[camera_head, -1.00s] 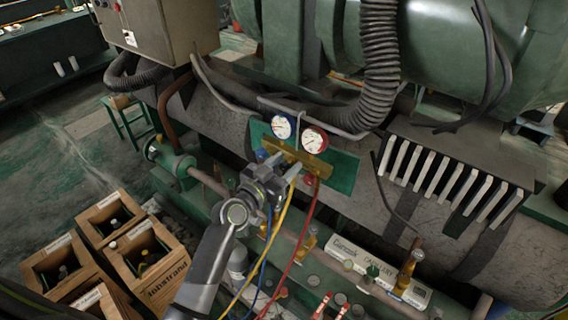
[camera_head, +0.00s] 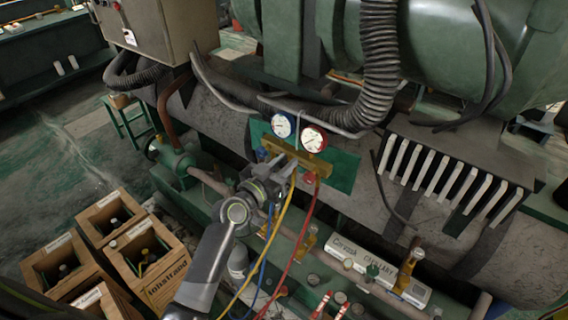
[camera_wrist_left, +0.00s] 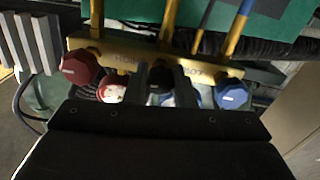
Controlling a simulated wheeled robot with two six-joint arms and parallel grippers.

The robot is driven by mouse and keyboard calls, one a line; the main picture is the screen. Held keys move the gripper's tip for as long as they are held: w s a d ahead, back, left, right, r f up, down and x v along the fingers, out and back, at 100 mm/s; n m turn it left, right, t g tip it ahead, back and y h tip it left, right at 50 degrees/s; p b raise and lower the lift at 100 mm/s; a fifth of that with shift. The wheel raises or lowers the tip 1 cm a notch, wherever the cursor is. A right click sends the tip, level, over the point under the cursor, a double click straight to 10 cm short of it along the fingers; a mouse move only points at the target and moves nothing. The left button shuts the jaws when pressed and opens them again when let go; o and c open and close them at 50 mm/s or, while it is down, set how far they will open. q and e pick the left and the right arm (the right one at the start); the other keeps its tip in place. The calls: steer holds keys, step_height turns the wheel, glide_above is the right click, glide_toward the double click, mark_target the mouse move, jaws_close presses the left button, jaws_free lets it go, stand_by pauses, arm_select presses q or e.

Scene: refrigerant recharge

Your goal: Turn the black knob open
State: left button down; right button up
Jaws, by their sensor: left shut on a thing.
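The brass gauge manifold (camera_head: 318,166) is mounted on a green plate, below a blue gauge (camera_head: 282,125) and a red gauge (camera_head: 313,139). In the left wrist view the manifold bar (camera_wrist_left: 118,54) crosses the top. A red knob (camera_wrist_left: 80,68) is at its left end and a blue knob (camera_wrist_left: 232,94) at its right. The black knob (camera_wrist_left: 160,86) is between them, partly hidden. My left gripper (camera_head: 278,180) is at the manifold; in the wrist view its fingers (camera_wrist_left: 159,78) are shut on the black knob. My right gripper is not in view.
Yellow, blue and red hoses hang close beside my left gripper; the red hose (camera_head: 309,220) is on its right. Wooden crates (camera_head: 150,265) with bottles stand at lower left. A white box (camera_head: 378,272) and small bottles lie on the green ledge. A ribbed black hose (camera_head: 380,60) hangs above.

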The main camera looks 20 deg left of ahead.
arm_select(q)
steer(key=n, duration=0.5)
steer(key=shift+a+p, duration=0.1)
steer(key=shift+p, duration=0.2)
steer(key=n+p, duration=0.1)
steer(key=n, duration=0.3)
steer(key=shift+n, duration=0.3)
steer(key=n+p, duration=0.1)
steer(key=n, duration=0.4)
steer(key=shift+f, duration=0.1)
steer(key=shift+f+n+p, duration=0.1)
steer(key=shift+n+p, duration=0.55)
steer(key=shift+n, duration=1.45)
steer(key=c, duration=1.2)
jaws_free()
steer(key=shift+s+a, duration=0.1)
